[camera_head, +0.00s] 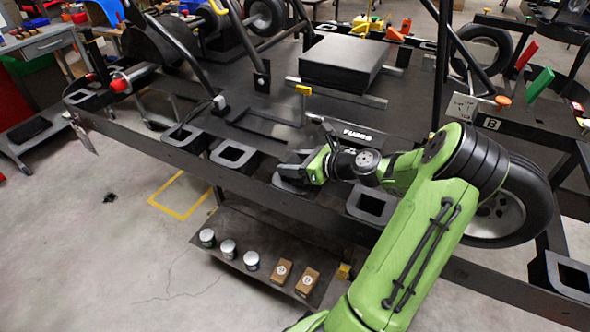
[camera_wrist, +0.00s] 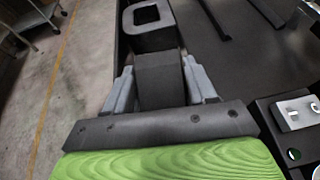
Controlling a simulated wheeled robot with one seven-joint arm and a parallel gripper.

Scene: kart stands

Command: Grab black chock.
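Several black chocks, blocks with a square opening, sit along the near edge of the black kart stand (camera_head: 200,90). In the head view, my gripper (camera_head: 293,168) is at the middle black chock (camera_head: 290,186), partly covering it. In the wrist view, a dark block, part of this chock (camera_wrist: 160,80), lies between the two grey fingers of my gripper (camera_wrist: 159,75). The fingers are spread, one on each side, close to its faces. I cannot tell whether they press on it. Another chock (camera_wrist: 167,38) lies just beyond.
More chocks flank my gripper, one to the left (camera_head: 235,165) and one to the right (camera_head: 388,213). A lower shelf (camera_head: 235,220) holds white-topped cans (camera_head: 228,249) and brown boxes (camera_head: 281,272).

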